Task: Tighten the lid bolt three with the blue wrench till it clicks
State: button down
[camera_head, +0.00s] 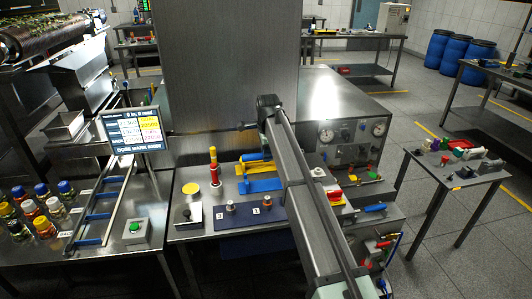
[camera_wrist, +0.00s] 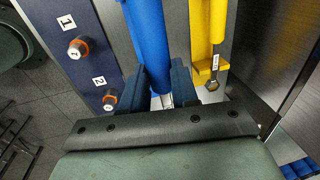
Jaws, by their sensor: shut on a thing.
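The blue wrench (camera_head: 262,186) lies on the bench beside the yellow tool in the head view. In the wrist view the blue wrench (camera_wrist: 147,35) runs up between the fingers of my gripper (camera_wrist: 161,70), which is shut on it. The blue lid plate (camera_head: 238,220) is in front of the wrench in the head view; its labels are too small to read there. My arm hides the gripper and part of the plate in the head view.
The yellow tool (camera_wrist: 206,30) lies close beside the blue wrench. A red-and-yellow signal post (camera_head: 213,168) stands behind the plate. A screen (camera_head: 134,130) and a button box (camera_head: 136,231) are at left. A gauge panel (camera_head: 352,145) is at right.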

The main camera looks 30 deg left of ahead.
jog(key=s+d+f+n+g, duration=0.1)
jog(key=s+n, duration=1.1)
jog(key=s, duration=1.9)
jog(key=shift+s+d+f+g+y, duration=0.15)
jog(key=shift+s+d+g+y, duration=0.15)
jog(key=shift+s+d, duration=0.1)
jog(key=shift+f, duration=0.1)
jog(key=shift+f, duration=4.3)
jog(key=shift+a, duration=0.1)
jog(key=shift+s+a+m, duration=0.15)
jog(key=shift+a+m, duration=0.65)
jog(key=shift+a, duration=0.05)
